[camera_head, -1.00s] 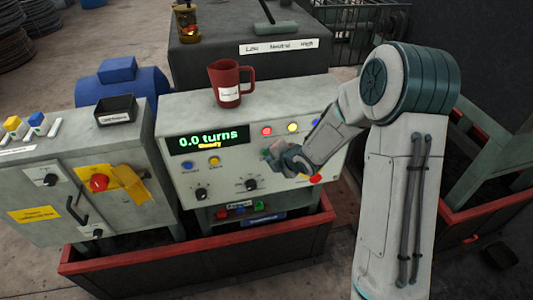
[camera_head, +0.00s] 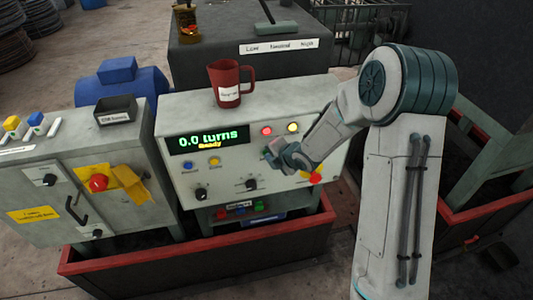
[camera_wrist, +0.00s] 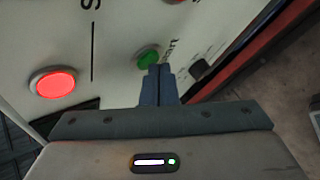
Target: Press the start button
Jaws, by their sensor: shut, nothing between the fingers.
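The grey control panel (camera_head: 180,110) has a display (camera_head: 208,139) reading "0.0 turns" with "Ready" below. My gripper (camera_head: 275,155) is at the right half of the panel face, fingers pointing toward it. In the wrist view my shut, empty fingers (camera_wrist: 158,72) end right beside a green button (camera_wrist: 147,57), overlapping its lower edge in the picture. I cannot tell whether they touch it. The print beside the button is only partly readable. In the head view my gripper hides most of that spot.
A lit red round button (camera_wrist: 55,84) lies left of my fingers in the wrist view. A red lamp (camera_head: 266,130) and a yellow lamp (camera_head: 292,127) sit above my gripper. Knobs (camera_head: 251,184) are to its lower left. A red mug (camera_head: 226,85) stands on the panel top.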

